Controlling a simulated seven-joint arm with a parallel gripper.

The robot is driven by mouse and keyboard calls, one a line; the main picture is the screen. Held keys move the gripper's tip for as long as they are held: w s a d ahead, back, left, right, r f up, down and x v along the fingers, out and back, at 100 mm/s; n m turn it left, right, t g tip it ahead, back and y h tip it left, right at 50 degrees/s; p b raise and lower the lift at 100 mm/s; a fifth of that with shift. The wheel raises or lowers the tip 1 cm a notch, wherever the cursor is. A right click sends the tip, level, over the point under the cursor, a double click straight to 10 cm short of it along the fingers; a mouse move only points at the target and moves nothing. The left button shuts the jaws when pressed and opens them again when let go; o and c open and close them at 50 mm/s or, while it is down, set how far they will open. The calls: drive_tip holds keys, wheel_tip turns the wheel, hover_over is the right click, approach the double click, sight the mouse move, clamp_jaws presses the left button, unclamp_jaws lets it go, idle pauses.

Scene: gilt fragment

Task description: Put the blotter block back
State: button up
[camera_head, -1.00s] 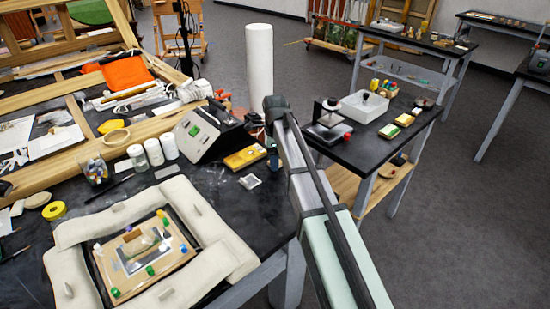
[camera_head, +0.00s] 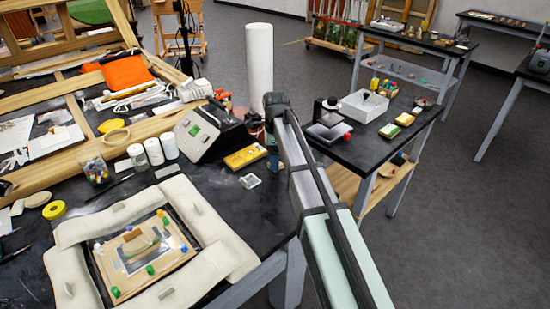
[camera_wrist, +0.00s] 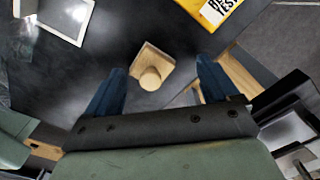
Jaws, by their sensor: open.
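A pale wooden block with a round knob (camera_wrist: 150,78), which looks like the blotter block, sits on the dark tabletop in the wrist view. My gripper (camera_wrist: 160,66) is open, with its two blue fingers on either side of the block in the picture and apart from it. Whether the fingers are down at its height I cannot tell. In the head view a blue finger (camera_head: 273,157) shows at the bench's right end, and my arm hides the block. A wooden board (camera_head: 115,284) with coloured pegs lies at front left, with a small tan piece (camera_head: 138,246) at its middle.
Pale padded bags (camera_head: 225,262) ring the board. A yellow box (camera_head: 245,157) and a small white square frame (camera_head: 249,181) lie close to my gripper. A grey sloped device (camera_head: 207,130) and white jars (camera_head: 154,151) stand behind. The bench edge is near on the right.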

wheel_tip(320, 180, up, 11)
idle(0.5)
